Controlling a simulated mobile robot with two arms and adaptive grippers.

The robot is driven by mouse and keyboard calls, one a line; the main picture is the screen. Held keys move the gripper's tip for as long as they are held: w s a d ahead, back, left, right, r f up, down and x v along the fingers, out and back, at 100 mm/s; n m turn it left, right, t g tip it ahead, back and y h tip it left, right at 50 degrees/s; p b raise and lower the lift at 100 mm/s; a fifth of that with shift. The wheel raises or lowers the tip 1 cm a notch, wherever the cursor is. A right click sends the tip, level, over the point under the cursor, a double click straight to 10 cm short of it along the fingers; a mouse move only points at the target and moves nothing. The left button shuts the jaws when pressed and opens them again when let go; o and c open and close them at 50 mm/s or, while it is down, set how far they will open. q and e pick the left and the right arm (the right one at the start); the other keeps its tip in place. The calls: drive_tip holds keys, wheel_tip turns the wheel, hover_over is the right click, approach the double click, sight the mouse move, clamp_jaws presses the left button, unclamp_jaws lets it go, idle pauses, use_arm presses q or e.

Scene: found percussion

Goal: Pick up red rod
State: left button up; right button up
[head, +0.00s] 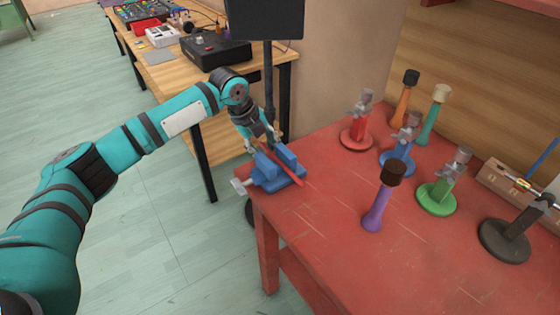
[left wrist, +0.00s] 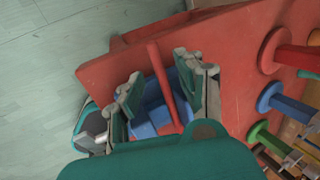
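The red rod (head: 296,179) lies slanted in a blue vise (head: 285,156) at the left corner of the red table (head: 335,225). The rod runs between the vise's blue jaws. My left gripper (head: 262,143) is just above the vise, pointing down. In the left wrist view the rod (left wrist: 159,68) runs between the two spread fingers with gaps on both sides. The fingers look apart from it, and the gripper is open and empty. The rod's lower end is partly hidden by my gripper in that view. My right gripper is not in view.
A purple mallet (head: 377,208) stands right of the vise. Red (head: 357,137), blue (head: 398,160) and green (head: 437,195) based clamp stands are farther right. A black-based stand (head: 505,240) is near the right edge. A wooden table (head: 165,73) with electronics is behind.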

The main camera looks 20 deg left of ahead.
use_arm(q)
drive_tip(key=shift+f, duration=0.1)
idle(0.3)
clamp_jaws()
